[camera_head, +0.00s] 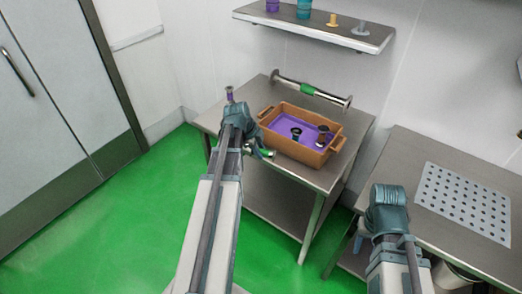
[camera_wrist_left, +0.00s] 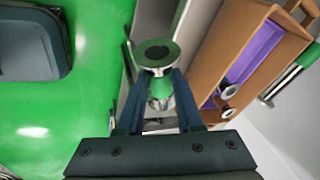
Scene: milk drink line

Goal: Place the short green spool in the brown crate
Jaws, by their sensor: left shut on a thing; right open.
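The short green spool (camera_head: 266,152) has steel flanges and a green middle. My left gripper (camera_head: 258,148) is shut on it beside the near-left side of the brown crate (camera_head: 322,158). In the left wrist view the spool's round steel end (camera_wrist_left: 158,52) faces the camera, with its green band (camera_wrist_left: 160,88) between the fingers of my gripper (camera_wrist_left: 160,92). The crate (camera_wrist_left: 262,38) shows there to the right, apart from the spool. The crate has a purple inside and holds two small dark-topped spools. My right gripper (camera_head: 388,208) is open at the lower right, its fingertips mostly hidden.
A long green-banded steel spool (camera_head: 309,90) lies behind the crate on the steel table (camera_head: 258,97). A purple-banded spool (camera_head: 230,95) stands near the table's left corner. A wall shelf (camera_head: 320,32) holds several spools. A perforated plate (camera_head: 464,203) lies on the right table.

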